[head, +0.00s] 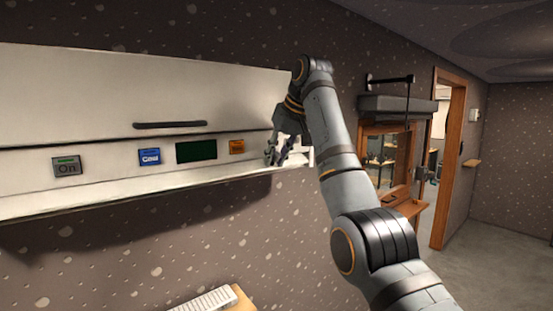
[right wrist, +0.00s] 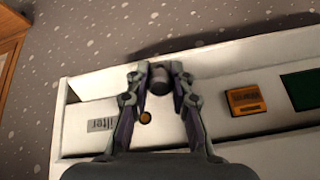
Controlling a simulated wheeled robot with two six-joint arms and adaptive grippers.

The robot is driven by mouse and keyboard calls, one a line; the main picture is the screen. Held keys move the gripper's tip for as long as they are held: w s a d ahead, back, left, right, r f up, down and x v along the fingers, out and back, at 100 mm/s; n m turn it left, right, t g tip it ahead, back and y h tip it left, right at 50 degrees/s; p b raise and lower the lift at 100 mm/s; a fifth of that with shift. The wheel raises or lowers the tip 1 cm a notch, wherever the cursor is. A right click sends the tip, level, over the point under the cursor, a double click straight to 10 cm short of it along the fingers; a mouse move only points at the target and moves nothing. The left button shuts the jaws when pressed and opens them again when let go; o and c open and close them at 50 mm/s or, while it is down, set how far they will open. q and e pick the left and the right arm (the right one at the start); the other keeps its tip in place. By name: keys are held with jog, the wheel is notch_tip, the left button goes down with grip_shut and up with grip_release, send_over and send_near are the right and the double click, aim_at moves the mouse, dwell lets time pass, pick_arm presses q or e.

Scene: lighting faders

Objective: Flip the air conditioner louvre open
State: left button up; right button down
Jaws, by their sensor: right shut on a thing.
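The white air conditioner (head: 90,85) hangs on the wall at the left of the head view. Its louvre (head: 110,187) is the long pale strip along the bottom edge; it also shows in the right wrist view (right wrist: 240,60). My right gripper (head: 280,158) is at the unit's lower right end. In the right wrist view, its fingers (right wrist: 159,72) are on both sides of a small dark grey rounded piece (right wrist: 160,82) at the louvre, and are shut on it. The fingers hide part of the louvre. My left gripper is not in view.
The front panel carries an "On" button (head: 67,167), a blue button (head: 149,156), a dark green display (head: 196,151) and an orange button (head: 237,146). A filter label (right wrist: 100,125) and small round orange knob (right wrist: 145,117) are near my fingers. A white keyboard-like object (head: 208,300) lies below.

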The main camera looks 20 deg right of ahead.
jog(key=shift+w+r, duration=0.1)
jog(key=shift+r, duration=0.15)
dwell(0.5)
jog(key=c, duration=1.2)
grip_release()
jog(key=shift+o, duration=0.2)
jog(key=shift+f, duration=0.1)
jog(key=shift+f, duration=0.15)
